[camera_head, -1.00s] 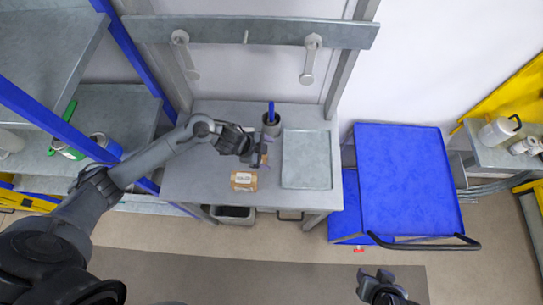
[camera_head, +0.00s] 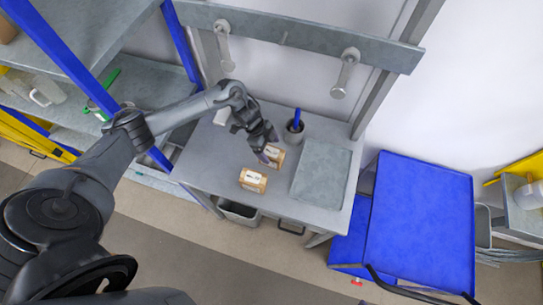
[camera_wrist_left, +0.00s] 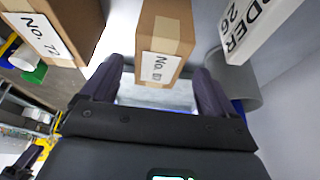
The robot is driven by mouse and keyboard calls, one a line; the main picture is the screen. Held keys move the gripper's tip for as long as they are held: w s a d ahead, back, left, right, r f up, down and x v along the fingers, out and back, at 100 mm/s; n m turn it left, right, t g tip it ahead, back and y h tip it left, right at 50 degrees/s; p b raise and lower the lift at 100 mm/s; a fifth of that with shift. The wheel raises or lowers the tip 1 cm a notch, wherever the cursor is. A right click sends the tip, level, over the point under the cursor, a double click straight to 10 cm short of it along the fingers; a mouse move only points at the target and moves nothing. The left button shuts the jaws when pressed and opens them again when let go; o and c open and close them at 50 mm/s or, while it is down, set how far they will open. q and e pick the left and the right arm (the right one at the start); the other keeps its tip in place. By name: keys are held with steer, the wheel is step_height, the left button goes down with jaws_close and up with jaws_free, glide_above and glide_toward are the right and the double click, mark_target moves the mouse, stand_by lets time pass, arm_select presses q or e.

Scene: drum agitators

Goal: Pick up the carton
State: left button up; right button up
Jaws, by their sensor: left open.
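Two small brown cartons with white labels are on the grey table. The front carton (camera_head: 253,180) is nearer the table's front edge. The rear carton (camera_head: 275,156) is partly covered by my left gripper (camera_head: 268,148), which is at its back left side. In the left wrist view, a carton (camera_wrist_left: 163,45) stands ahead between the open fingers of my left gripper (camera_wrist_left: 157,82), with nothing gripped. Another carton marked No. 72 (camera_wrist_left: 50,30) is at the upper left there. I cannot tell whether the fingers touch a carton. My right gripper is out of view.
A dark cup with a blue item (camera_head: 294,131) stands behind the rear carton. A grey tray (camera_head: 322,172) lies to the right. A white labelled box (camera_wrist_left: 262,25) is close to the right finger. A blue cart (camera_head: 420,225) stands right of the table.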

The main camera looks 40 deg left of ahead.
mark_target(271, 152)
arm_select(q)
steer(key=shift+p+x, duration=0.35)
steer(key=shift+x, duration=2.15)
steer(key=shift+s, duration=0.15)
steer(key=c, duration=1.2)
steer(key=shift+o, duration=0.2)
step_height(271, 152, up, 18)
